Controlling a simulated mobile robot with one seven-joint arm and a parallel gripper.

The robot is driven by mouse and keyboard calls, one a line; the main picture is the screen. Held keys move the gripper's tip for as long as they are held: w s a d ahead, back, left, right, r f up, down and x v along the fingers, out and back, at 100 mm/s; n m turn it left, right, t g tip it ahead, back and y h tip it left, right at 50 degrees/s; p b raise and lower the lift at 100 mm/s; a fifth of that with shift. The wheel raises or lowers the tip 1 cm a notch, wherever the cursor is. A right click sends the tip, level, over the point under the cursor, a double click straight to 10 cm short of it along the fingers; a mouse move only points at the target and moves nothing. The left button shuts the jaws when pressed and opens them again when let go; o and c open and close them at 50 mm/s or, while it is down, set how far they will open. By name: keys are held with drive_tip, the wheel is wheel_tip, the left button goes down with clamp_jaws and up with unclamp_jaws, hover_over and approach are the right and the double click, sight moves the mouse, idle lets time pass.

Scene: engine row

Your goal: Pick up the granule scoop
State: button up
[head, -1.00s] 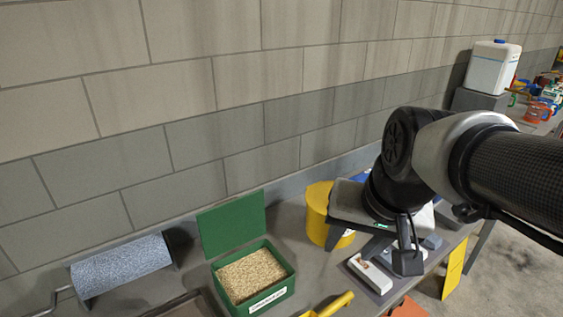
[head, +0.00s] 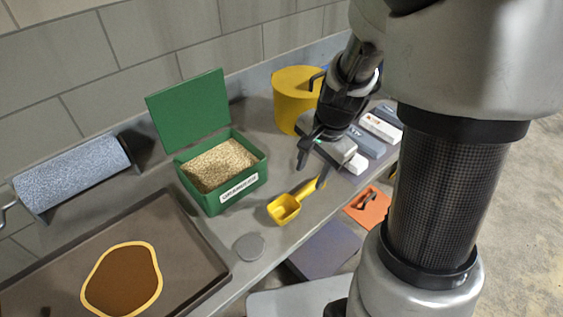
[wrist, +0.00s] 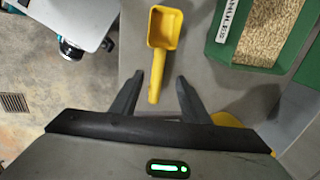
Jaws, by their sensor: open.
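The yellow granule scoop (head: 291,203) lies on the grey bench, in front of the green granule box. Its bowl points left and its handle points right, towards my gripper (head: 317,165). In the wrist view the scoop (wrist: 163,30) has its bowl at the top and its handle running down to between the fingertips. My gripper (wrist: 160,82) is open, with one finger on each side of the handle's end. It appears to be above the bench, and no contact with the handle shows. My arm hides part of the bench at the right.
The green box (head: 211,197) of granules has its lid up. A yellow bucket (head: 293,100) stands behind my gripper. A tray (head: 200,290) with a brown patch and a grey disc (head: 249,247) lie left of the scoop. An orange piece (head: 368,207) is to the right.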

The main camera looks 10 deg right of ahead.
sight(307, 188)
drive_tip(key=f, duration=0.3)
drive_tip(key=shift+w+a, duration=0.1)
drive_tip(key=shift+w, duration=0.15)
drive_tip(key=f, duration=0.1)
drive_tip(key=f+b, duration=0.1)
drive_tip(key=f, duration=0.1)
drive_tip(key=w+f+b, duration=0.1)
drive_tip(key=f, duration=0.1)
drive_tip(key=shift+f, duration=0.1)
clamp_jaws()
wheel_tip(307, 188, up, 10)
drive_tip(key=p, duration=0.3)
